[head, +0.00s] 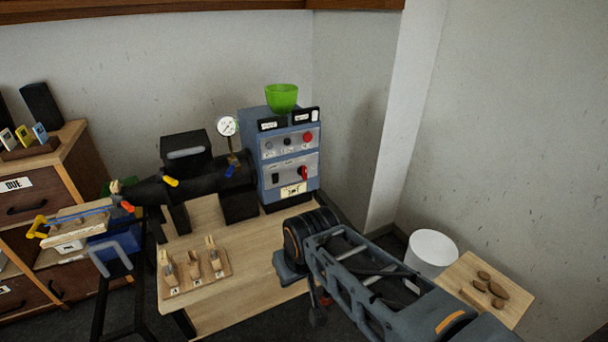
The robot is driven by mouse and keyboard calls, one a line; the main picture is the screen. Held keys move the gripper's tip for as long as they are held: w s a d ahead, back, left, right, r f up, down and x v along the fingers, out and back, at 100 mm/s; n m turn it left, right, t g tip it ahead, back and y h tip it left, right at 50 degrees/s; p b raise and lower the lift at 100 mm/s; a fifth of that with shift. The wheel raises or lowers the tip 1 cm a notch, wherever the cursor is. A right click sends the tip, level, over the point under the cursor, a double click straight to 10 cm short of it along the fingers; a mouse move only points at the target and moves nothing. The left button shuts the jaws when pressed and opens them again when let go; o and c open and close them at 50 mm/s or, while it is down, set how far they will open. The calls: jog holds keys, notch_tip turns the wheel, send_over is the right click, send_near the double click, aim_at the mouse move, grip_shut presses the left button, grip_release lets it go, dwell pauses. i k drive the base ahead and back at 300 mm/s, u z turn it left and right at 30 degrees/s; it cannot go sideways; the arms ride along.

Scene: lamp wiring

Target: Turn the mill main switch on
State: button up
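The mill (205,180) is a black horizontal machine on a wooden-topped table. Its blue-grey control cabinet (257,150) stands at the right end. A red rotary knob (304,173) sits on the lower light panel, beside a small black switch (275,178); a white label (293,190) is below. Which of these is the main switch I cannot read, nor its position. A red button (307,137) and dark knobs are on the upper panel. My arm rises from the lower right, in front of and below the cabinet, apart from it. I cannot make out my gripper.
A green bowl-shaped hopper (282,97) tops the cabinet. A round gauge (227,126) stands above the mill. A wooden rack (197,277) with several small tools lies on the table. A drawer cabinet (70,150) is left. A white bin (431,252) and small wooden table (462,270) are right.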

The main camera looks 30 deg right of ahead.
aim_at(302, 170)
jog(key=k, duration=0.55)
jog(key=z, duration=0.5)
jog(key=i, duration=1.5)
jog(key=u, duration=0.75)
